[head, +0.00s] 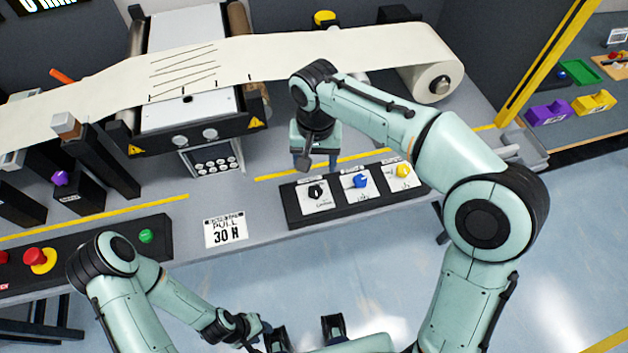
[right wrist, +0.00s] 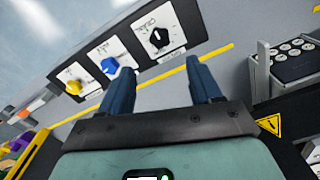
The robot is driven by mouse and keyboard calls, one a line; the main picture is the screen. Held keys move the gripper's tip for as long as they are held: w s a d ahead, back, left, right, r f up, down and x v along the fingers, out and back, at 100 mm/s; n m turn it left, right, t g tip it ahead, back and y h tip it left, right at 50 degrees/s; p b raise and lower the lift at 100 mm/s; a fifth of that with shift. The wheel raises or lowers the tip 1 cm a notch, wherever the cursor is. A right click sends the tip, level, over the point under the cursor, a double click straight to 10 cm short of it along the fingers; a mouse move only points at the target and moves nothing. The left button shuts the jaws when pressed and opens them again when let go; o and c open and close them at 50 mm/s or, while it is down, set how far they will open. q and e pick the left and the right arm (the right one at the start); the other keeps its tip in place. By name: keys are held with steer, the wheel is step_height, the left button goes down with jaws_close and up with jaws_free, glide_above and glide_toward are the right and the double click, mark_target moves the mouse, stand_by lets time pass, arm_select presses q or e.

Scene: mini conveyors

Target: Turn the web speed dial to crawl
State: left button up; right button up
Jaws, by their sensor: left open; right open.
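A dark panel (head: 292,213) at the table's front edge carries three dials on white plates. The black dial (head: 316,191) is at left, the blue dial (head: 360,181) in the middle and the yellow dial (head: 402,171) at right. Their small labels are too blurred to read surely. My right gripper (head: 316,163) is open and empty, just behind the black dial and apart from it. In the right wrist view the black dial (right wrist: 159,38) lies beyond the gap between the open fingers (right wrist: 160,78). My left gripper (head: 305,328) is open and empty, low in front of the table.
A paper web (head: 300,58) runs over rollers to a roll (head: 432,85) behind my right arm. A printed card (head: 225,230) lies left of the panel. A button box (head: 100,252) with red and green buttons stands further left. A yellow line (head: 345,159) crosses the table behind the panel.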

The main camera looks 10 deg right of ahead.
mark_target(315, 190)
step_height(315, 190, down, 11)
steer(key=shift+b, duration=0.55)
steer(key=c, duration=1.1)
